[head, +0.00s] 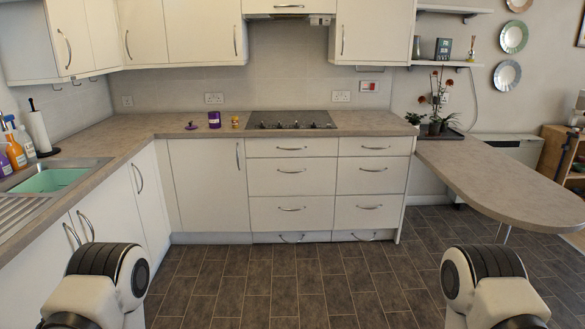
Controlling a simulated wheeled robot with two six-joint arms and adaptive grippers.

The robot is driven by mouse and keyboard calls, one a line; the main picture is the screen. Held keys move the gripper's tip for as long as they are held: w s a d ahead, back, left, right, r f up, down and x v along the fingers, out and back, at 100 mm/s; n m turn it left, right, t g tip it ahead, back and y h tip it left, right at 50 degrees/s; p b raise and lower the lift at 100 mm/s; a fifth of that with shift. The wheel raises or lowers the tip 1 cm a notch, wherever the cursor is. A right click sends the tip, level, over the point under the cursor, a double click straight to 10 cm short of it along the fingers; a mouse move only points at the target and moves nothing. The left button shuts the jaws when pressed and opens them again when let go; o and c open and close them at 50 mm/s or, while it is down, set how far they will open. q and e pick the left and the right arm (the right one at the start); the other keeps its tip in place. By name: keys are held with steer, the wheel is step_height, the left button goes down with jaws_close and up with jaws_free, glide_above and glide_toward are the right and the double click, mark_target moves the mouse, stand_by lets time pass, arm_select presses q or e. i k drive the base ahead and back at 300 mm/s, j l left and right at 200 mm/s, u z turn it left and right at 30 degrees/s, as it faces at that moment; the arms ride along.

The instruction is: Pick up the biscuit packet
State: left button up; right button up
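A small purple item (214,119) stands upright on the back counter, left of the hob; it may be the biscuit packet, but it is too small to tell. A smaller dark purple item (191,126) lies to its left. A small orange-yellow item (235,122) stands to its right. No gripper shows in the head view. Only white and black links of my two arms show at the bottom left and bottom right, well short of the counter.
The beige L-shaped counter (166,124) runs along the left and back walls. A black hob (290,120) is right of the small items. A sink (50,180) and bottles are at left. A rounded peninsula (500,182) juts out at right. The tiled floor (270,280) ahead is clear.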

mark_target(235, 119)
steer(key=i+u, duration=0.1)
steer(key=i, duration=0.4)
steer(key=i+l+u, duration=0.1)
steer(key=i, duration=0.4)
steer(key=i+l+u, duration=0.15)
steer(key=i, duration=0.35)
steer(key=i+l+u, duration=0.1)
steer(key=i, duration=0.4)
steer(key=i+l+u, duration=0.1)
steer(key=i+l, duration=0.15)
steer(key=i, duration=0.2)
steer(key=i+z, duration=0.25)
steer(key=i, duration=0.15)
steer(key=i+j+z, duration=0.1)
steer(key=i+z, duration=0.2)
steer(key=i, duration=0.15)
